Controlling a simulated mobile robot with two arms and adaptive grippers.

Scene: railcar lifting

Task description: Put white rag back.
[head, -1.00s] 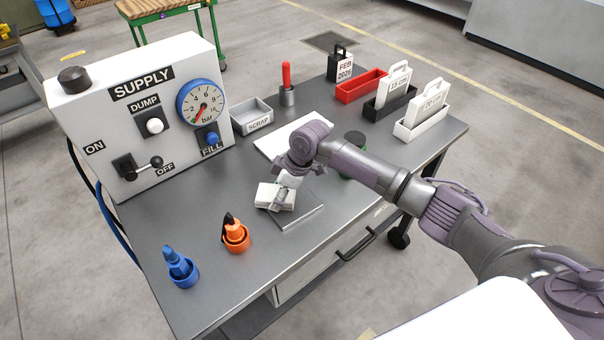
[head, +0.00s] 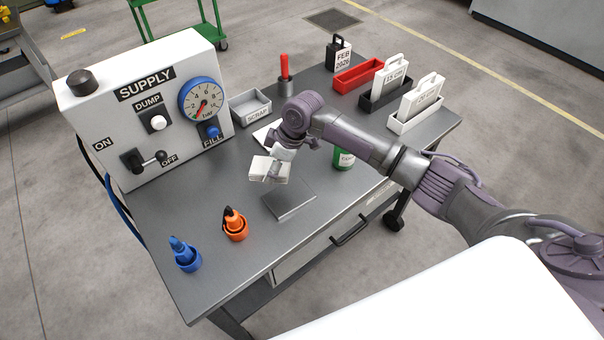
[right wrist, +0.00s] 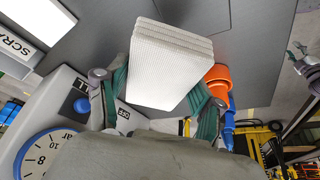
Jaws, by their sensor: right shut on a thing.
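The white rag (head: 260,167), a folded pad, is held in my right gripper (head: 275,171) above the workbench. In the right wrist view the layered rag (right wrist: 172,62) is between the two green-padded fingers of the gripper (right wrist: 158,102), which is shut on it. A flat grey plate (head: 291,206) lies bare on the bench, to the lower right of the rag in the head view. My left gripper is not in view.
The supply panel (head: 100,140) stands at the left. The front middle is clear.

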